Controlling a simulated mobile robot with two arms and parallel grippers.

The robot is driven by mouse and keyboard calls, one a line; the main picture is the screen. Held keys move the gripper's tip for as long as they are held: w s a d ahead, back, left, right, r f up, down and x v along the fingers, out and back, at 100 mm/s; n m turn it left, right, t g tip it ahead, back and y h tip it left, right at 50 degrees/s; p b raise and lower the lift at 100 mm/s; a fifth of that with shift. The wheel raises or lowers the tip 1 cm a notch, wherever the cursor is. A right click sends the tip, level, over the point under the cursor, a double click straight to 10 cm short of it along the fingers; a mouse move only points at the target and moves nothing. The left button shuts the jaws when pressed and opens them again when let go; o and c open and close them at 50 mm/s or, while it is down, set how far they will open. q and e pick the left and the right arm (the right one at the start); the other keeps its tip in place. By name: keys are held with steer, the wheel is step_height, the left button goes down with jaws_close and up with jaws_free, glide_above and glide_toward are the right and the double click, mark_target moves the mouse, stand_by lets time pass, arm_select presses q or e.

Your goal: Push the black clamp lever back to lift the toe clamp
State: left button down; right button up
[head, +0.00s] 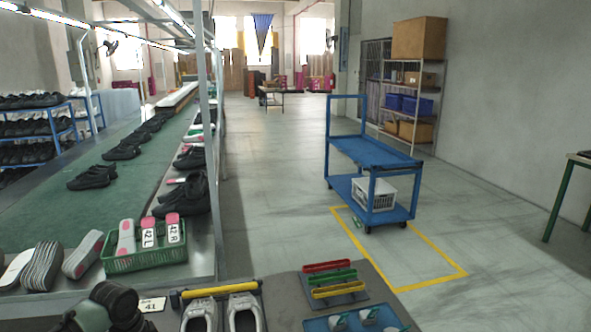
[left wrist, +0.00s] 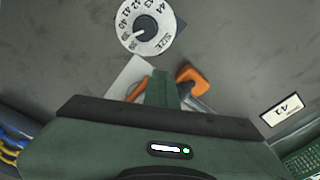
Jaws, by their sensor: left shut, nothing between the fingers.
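The toe clamp shows as a yellow bar (head: 219,288) lying across the toes of two grey-white shoes (head: 243,314) at the bottom of the head view. A small black part sits at the bar's left end; I cannot tell whether it is the clamp lever. My left arm comes in at the bottom left of the head view, left of the clamp, its fingertips out of sight. In the left wrist view my left gripper (left wrist: 160,88) is shut and empty over the grey bench, in front of an orange-handled item (left wrist: 196,80) that it partly hides. My right gripper is not in view.
A white size dial (left wrist: 146,27) lies beyond the left fingers, and a size card (left wrist: 285,108) to their right. A green basket (head: 146,263) of soles stands behind my left arm. A blue trolley (head: 378,152) stands farther back.

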arm_select(q)
steer(key=shift+w+a+f+b, duration=0.15)
steer(key=shift+w+f+b, duration=0.05)
steer(key=shift+w, duration=0.35)
steer(key=shift+w+a+f+b, duration=0.15)
steer(key=shift+w+b, duration=0.05)
steer(key=shift+w, duration=0.35)
steer(key=shift+w+a, duration=0.15)
steer(key=shift+w, duration=0.1)
steer(key=shift+w+a+f+b, duration=0.1)
steer(key=shift+w+a+b, duration=0.05)
steer(key=shift+w+b, duration=0.5)
steer(key=shift+w+a+f+b, duration=0.1)
steer(key=shift+w+a+b, duration=0.05)
steer(key=shift+w+b, duration=0.5)
steer(key=shift+w+a+f+b, duration=0.1)
steer(key=shift+w+a+b, duration=0.05)
steer(key=shift+w, duration=0.25)
steer(key=shift+w+a+f+b, duration=0.1)
steer(key=shift+w+b, duration=0.05)
steer(key=shift+w, duration=0.25)
steer(key=shift+w+r, duration=0.15)
steer(key=shift+r, duration=0.05)
steer(key=shift+d+r, duration=0.1)
steer(key=shift+r, duration=0.2)
steer(key=shift+f, duration=0.1)
